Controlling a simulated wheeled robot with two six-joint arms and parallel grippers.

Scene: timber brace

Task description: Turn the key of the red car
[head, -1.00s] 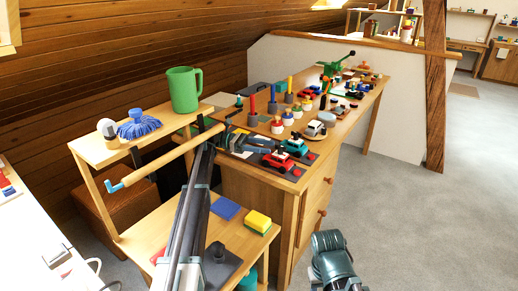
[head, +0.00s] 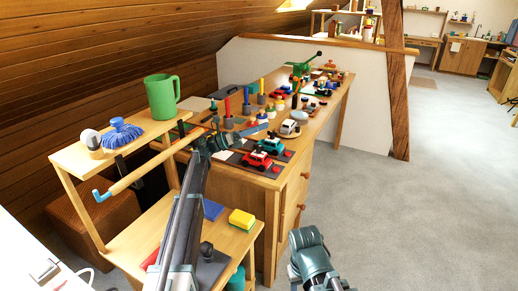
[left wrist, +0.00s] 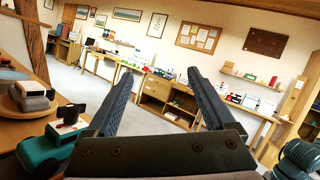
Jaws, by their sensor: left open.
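The red car (head: 257,160) sits on a dark mat at the near end of the wooden bench top (head: 297,143). Its key is too small to make out. A teal car (head: 272,145) stands just behind it and a white car (head: 290,128) farther back. My left gripper (head: 252,133) is at the left of the teal and red cars, fingers pointing right. In the left wrist view the gripper (left wrist: 158,75) is open and empty, with the teal car (left wrist: 42,152) and white car (left wrist: 32,97) to its left. The red car does not show there.
Several upright tools and small toys stand behind the cars, with a green clamp-like tool (head: 304,70) at the far end. A wooden shelf with a green mug (head: 161,97) and a rod (head: 150,168) stands left. Open carpet (head: 400,220) lies right.

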